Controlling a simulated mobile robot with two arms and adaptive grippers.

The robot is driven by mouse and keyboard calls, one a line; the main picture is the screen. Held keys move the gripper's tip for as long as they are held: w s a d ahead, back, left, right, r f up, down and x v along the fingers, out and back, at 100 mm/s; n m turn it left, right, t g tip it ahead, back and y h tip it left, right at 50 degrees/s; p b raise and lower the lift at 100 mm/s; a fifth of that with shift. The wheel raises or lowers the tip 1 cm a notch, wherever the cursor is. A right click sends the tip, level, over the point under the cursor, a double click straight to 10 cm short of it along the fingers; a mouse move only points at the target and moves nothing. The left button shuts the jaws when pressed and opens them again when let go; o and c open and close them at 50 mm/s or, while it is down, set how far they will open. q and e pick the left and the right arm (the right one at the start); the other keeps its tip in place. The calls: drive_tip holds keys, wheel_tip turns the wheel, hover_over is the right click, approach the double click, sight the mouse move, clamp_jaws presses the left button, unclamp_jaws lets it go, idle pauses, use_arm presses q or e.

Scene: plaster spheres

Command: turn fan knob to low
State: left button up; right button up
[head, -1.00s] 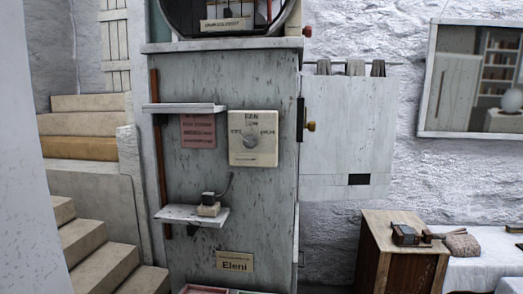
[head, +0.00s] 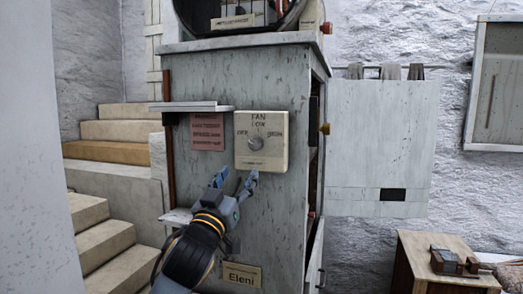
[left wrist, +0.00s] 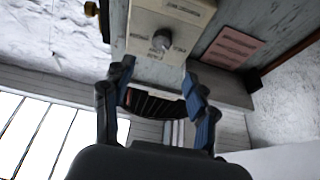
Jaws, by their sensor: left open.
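The cream fan panel (head: 262,163) is fixed to the grey cabinet side, with "FAN" and "LOW" lettered above its round grey knob (head: 257,144). Other lettering flanks the knob but is too small to read surely. In the left wrist view the knob (left wrist: 162,39) shows beyond the fingertips, with nothing touching it. My left gripper (head: 233,181) is open and empty, below the panel's lower left part. Its blue-padded fingers also show spread apart in the left wrist view (left wrist: 158,72). My right gripper is not in view.
A small shelf (head: 200,107) juts out left of the panel, above a pink notice (head: 207,132). A lower shelf (head: 177,216) is partly hidden by my left arm. A wooden stand (head: 445,265) is at lower right.

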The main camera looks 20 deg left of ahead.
sight(255, 146)
use_arm(q)
drive_tip(key=p+x, duration=0.4)
drive_tip(key=x, duration=0.8)
drive_tip(key=shift+a, duration=0.15)
drive_tip(key=shift+w+r, duration=0.15)
drive_tip(key=shift+w, duration=0.55)
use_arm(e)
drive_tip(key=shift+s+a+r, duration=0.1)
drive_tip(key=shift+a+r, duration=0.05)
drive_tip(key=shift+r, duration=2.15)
